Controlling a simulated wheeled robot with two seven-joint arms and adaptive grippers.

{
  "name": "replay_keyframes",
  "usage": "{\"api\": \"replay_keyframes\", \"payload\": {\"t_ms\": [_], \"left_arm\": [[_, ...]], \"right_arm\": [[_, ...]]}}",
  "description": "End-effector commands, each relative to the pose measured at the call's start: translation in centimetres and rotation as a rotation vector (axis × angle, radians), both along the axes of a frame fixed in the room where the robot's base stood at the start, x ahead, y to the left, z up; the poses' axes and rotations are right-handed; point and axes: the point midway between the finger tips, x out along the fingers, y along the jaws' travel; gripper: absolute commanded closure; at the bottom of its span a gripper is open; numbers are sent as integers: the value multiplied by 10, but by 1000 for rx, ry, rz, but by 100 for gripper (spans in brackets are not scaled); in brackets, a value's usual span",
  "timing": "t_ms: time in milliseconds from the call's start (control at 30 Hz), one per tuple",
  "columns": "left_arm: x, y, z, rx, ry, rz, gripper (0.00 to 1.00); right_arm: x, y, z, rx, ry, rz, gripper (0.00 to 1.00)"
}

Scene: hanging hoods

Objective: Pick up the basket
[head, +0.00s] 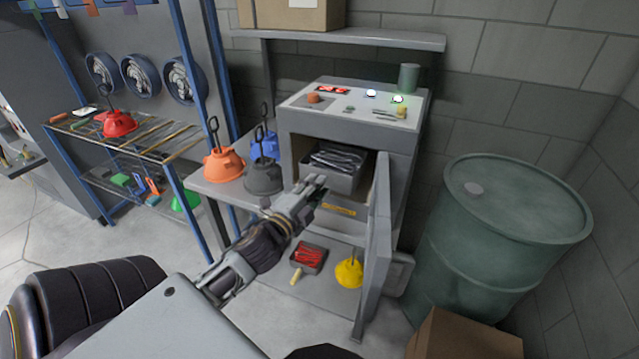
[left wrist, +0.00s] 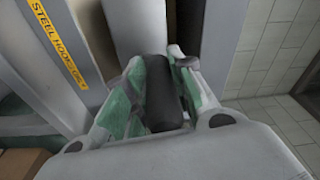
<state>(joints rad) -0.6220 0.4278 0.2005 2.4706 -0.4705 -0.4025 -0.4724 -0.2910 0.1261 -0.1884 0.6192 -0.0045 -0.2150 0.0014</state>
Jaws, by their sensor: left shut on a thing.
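A grey basket-like bin (head: 345,183) holding dark folded pieces sits inside the upper opening of the grey cabinet (head: 405,145). My left gripper (head: 319,186) is in front of the bin's lower front, left of the open cabinet door (head: 377,240). In the left wrist view its fingers (left wrist: 160,95) are shut around a dark piece (left wrist: 163,95). I cannot tell whether this piece belongs to the bin. The contact is partly hidden in the head view. My right gripper is not in view.
A yellow label (head: 340,209) is below the opening. A tray of red pieces (head: 308,258) and a yellow hood (head: 349,272) are below. Orange (head: 223,164), dark grey (head: 263,178) and blue hoods stand at left. A green drum (head: 500,240) and a box (head: 465,335) are at right.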

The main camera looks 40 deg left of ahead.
Motion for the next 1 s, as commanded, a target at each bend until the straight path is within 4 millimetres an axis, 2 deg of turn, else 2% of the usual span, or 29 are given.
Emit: {"api": "replay_keyframes", "payload": {"t_ms": [200, 467, 1000], "left_arm": [[-11, -3, 3, 2, -5, -2, 100], [-15, -4, 3, 3, -5, -1, 100], [-15, -4, 3, 3, -5, -1, 100]], "right_arm": [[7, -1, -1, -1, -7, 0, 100], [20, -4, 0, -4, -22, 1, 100], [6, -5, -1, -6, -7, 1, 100]]}}
